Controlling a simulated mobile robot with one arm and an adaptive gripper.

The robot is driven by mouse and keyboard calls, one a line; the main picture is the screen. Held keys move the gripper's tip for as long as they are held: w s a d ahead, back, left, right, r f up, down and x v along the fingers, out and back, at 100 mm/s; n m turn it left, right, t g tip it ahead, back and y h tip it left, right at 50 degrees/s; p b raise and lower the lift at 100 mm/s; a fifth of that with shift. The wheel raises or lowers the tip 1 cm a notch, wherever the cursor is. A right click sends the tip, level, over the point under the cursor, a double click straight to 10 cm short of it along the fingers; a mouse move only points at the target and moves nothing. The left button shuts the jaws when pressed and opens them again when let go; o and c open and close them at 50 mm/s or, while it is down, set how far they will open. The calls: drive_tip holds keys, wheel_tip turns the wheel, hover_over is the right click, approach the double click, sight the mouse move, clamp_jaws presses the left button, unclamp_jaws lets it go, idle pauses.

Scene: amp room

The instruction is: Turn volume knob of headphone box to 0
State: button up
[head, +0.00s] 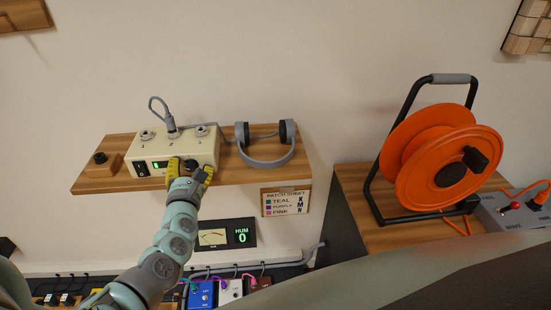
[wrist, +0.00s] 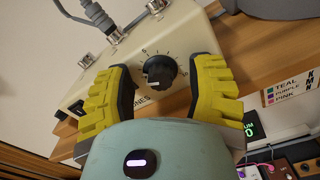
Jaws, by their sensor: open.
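The cream headphone box (head: 150,150) sits on a wooden wall shelf, with a switch and a green display on its front. Its black volume knob (wrist: 160,72) shows in the wrist view, with a white pointer line and a numbered scale around it. In the head view the knob (head: 191,154) is partly hidden by my gripper. My gripper (wrist: 166,92) has yellow padded fingers, also seen in the head view (head: 190,170). The fingers are open, one on each side of the knob, with visible gaps between them and it.
Grey headphones (head: 265,160) lie on the shelf (head: 235,172) to the right of the box, and a cable plugs into the box top. A patch sheet (head: 285,201) hangs below the shelf. A HUM meter (head: 226,235) and pedals are lower. An orange cable reel (head: 440,160) stands at right.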

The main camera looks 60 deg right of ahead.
drive_tip(key=shift+c, duration=0.2)
clamp_jaws()
idle(0.4)
